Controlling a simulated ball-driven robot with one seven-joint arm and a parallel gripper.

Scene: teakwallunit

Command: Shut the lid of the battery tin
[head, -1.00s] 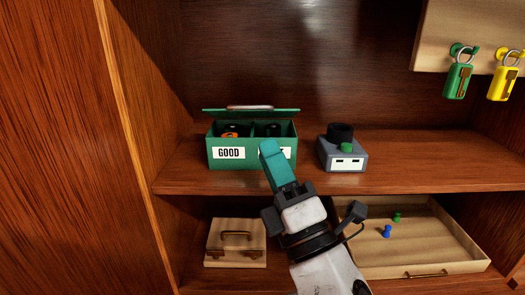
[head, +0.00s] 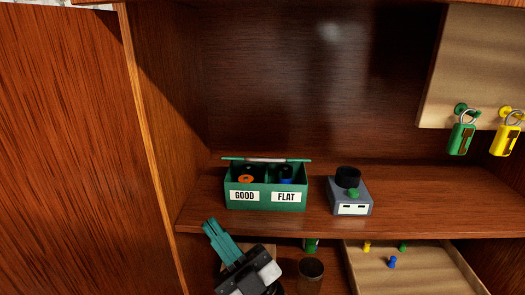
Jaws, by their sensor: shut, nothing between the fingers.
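The green battery tin (head: 265,205) stands on the upper shelf, with white labels GOOD and FLAT on its front. Its lid (head: 266,160) is open, raised along the back edge, with a light handle on it. Batteries sit in both compartments: an orange-topped one (head: 246,176) at left, and a blue-and-dark one (head: 286,176) at right. My gripper (head: 209,224), with teal fingers, is shut and empty. It is in front of and below the tin's left end, by the shelf's front edge, apart from the tin.
A grey device with a black knob (head: 349,196) stands right of the tin. Green (head: 462,139) and yellow (head: 506,140) padlocks hang from a board at right. Below are a brown cup (head: 310,275) and a wooden drawer with pegs (head: 425,275). Shelf space left of the tin is clear.

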